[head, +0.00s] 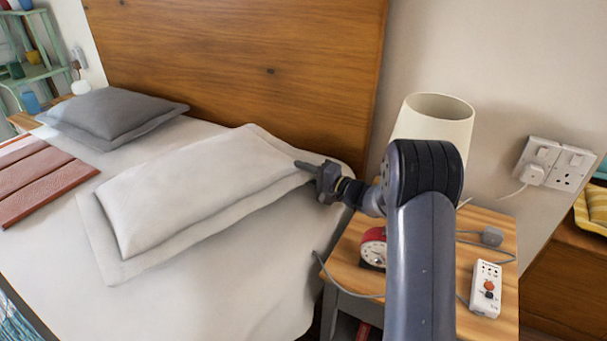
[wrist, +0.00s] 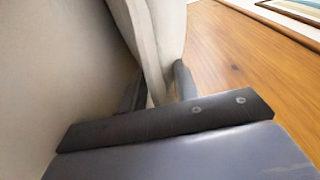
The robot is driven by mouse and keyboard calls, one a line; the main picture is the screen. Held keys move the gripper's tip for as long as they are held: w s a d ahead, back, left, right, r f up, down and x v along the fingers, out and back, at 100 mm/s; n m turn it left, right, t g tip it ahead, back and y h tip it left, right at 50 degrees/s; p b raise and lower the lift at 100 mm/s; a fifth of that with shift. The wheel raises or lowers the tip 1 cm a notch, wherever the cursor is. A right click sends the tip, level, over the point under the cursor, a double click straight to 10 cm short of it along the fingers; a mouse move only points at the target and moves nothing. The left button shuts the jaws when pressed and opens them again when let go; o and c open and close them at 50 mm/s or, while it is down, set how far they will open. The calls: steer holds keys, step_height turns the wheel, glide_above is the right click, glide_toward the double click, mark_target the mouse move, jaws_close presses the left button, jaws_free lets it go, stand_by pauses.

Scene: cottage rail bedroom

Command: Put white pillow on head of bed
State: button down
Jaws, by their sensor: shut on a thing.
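The white pillow (head: 190,185) lies on the bed, slanted, with its far right end close to the wooden headboard (head: 250,60) and its near left end farther down the mattress. My gripper (head: 308,172) is at the pillow's right end, by the headboard side. In the wrist view, my gripper (wrist: 158,95) is shut on the edge of the white pillow (wrist: 155,35), which runs up between the two fingers. The bed (head: 225,285) has a white sheet. The headboard also shows in the wrist view (wrist: 235,60).
A grey pillow (head: 110,115) lies at the head's left side, with a red folded cover (head: 35,180) near it. A bedside table (head: 345,255) on the right carries a lamp (head: 435,115), a red clock (head: 373,246) and a white remote-like device (head: 486,289). The front mattress is clear.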

steer(key=c, duration=1)
jaws_free()
steer(key=v, duration=1.1)
steer(key=shift+p, duration=0.45)
steer(key=shift+w+a, duration=0.1)
